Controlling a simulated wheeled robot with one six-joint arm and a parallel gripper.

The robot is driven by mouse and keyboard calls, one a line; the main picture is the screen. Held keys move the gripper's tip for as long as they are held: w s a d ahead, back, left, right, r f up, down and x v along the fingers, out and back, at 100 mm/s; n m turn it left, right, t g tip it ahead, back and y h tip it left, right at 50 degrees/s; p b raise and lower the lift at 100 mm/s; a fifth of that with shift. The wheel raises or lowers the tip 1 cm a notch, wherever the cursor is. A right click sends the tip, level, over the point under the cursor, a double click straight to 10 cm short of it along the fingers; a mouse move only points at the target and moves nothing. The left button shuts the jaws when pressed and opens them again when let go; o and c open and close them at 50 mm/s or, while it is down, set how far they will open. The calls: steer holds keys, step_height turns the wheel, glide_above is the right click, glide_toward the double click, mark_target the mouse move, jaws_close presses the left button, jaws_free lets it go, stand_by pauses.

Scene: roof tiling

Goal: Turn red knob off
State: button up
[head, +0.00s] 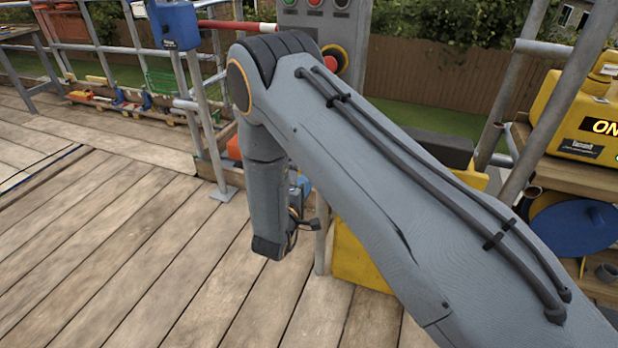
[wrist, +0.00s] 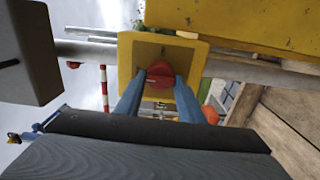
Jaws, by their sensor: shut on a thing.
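The red knob (wrist: 160,73) is in the upper middle of the wrist view, on the face of a yellow box (wrist: 125,60). My gripper (wrist: 159,88) has its two blue fingers on either side of the knob, closed on it. Part of the knob is covered by the fingertips. In the head view my arm crosses the picture and hides the knob and most of the gripper. I cannot read the knob's on or off position.
In the head view a grey control panel (head: 318,20) with buttons stands behind my arm. A yellow machine (head: 585,115) sits on a wooden shelf at the right. Metal scaffold poles stand at both sides. The plank floor (head: 130,240) at the left is clear.

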stand_by(0.4)
steer(key=o, duration=1)
steer(key=v, duration=0.7)
steer(key=shift+s+a, duration=0.15)
steer(key=shift+s, duration=0.2)
